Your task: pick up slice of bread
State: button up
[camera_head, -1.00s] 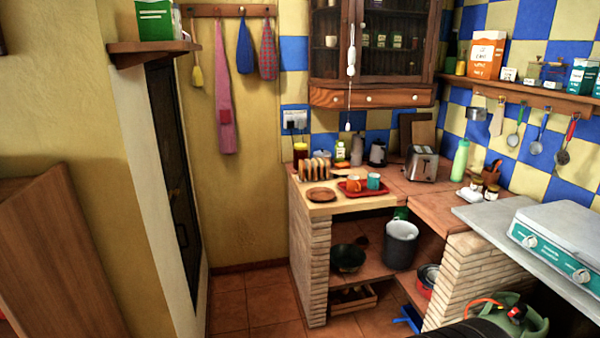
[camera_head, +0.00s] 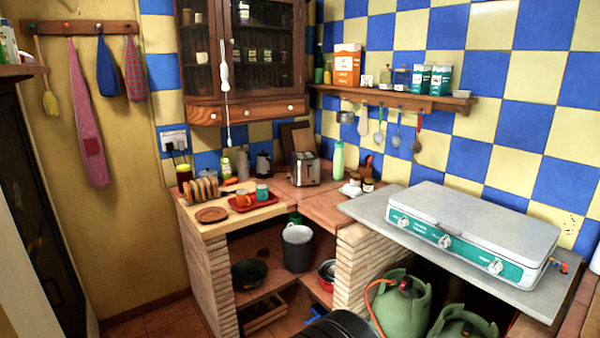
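Several slices of bread (camera_head: 201,190) stand upright in a row, seemingly in a rack, on the left part of the brick counter (camera_head: 222,226). They are small in this view, so single slices are hard to tell apart. A round wooden plate (camera_head: 212,215) lies in front of them. A red tray (camera_head: 254,201) with an orange cup (camera_head: 244,198) and a teal cup (camera_head: 262,192) is to their right. My gripper is not in view. A dark rounded shape at the bottom edge may be part of my own body.
A toaster (camera_head: 304,169) and a green bottle (camera_head: 338,160) stand farther back on the counter. A camping stove (camera_head: 470,235) covers the right worktop. Green gas bottles (camera_head: 404,300) stand below it. Tiled floor shows at lower left.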

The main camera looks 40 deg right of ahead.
aim_at(186, 189)
jog(key=i+l, duration=0.2)
jog(key=i, duration=0.35)
jog(key=i+l, duration=0.2)
jog(key=i, duration=0.3)
jog(key=i+l, duration=0.15)
jog(key=i, duration=0.4)
jog(key=i+l, duration=0.2)
jog(key=i, duration=0.35)
jog(key=i+l, duration=0.2)
jog(key=i, duration=0.3)
jog(key=i+l, duration=0.2)
jog(key=i, duration=0.35)
